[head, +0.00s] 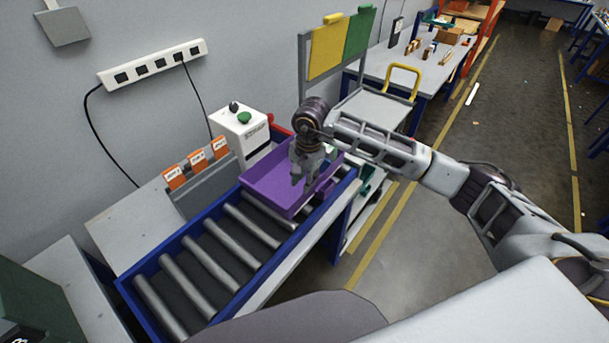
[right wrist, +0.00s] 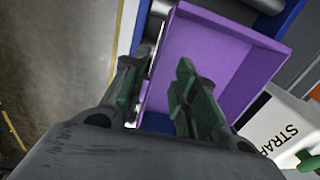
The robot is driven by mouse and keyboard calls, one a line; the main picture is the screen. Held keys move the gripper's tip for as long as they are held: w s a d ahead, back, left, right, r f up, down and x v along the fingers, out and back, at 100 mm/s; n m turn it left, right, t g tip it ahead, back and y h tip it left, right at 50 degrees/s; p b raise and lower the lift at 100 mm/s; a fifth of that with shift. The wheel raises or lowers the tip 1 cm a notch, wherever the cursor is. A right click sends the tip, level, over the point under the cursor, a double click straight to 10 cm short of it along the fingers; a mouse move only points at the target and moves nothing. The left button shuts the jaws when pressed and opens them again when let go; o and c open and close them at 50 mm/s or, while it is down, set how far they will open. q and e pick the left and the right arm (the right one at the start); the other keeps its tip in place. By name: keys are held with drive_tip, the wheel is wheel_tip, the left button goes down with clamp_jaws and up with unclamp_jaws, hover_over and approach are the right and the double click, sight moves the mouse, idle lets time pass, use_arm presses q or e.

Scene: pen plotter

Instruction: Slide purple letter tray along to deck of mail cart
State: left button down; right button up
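The purple letter tray (head: 262,183) sits on the blue-framed roller conveyor (head: 205,283), towards its far end. My right gripper (head: 297,178) is above the tray's right part, pointing down. In the right wrist view, its two green-padded fingers (right wrist: 157,68) are apart, one on each side of the tray's side wall; the tray (right wrist: 215,60) looks empty. I cannot tell whether either finger touches the wall. The mail cart, with a grey deck (head: 372,108) and a yellow handle (head: 404,68), stands beyond the conveyor's far end, partly behind my right arm. My left gripper is not in view.
A white strapping machine (head: 238,131) stands beside the conveyor by the wall, near the tray. Orange labels (head: 198,160) stand along the conveyor's left side. A workbench (head: 437,62) is behind the cart. The floor at right is open.

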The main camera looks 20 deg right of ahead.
sight(301, 208)
drive_tip(key=f, duration=0.4)
drive_tip(key=f+p, duration=0.1)
drive_tip(key=f, duration=0.3)
drive_tip(key=w+f+p, duration=0.1)
drive_tip(key=f, duration=0.3)
drive_tip(key=shift+a, duration=0.3)
drive_tip(key=shift+c, duration=0.3)
clamp_jaws()
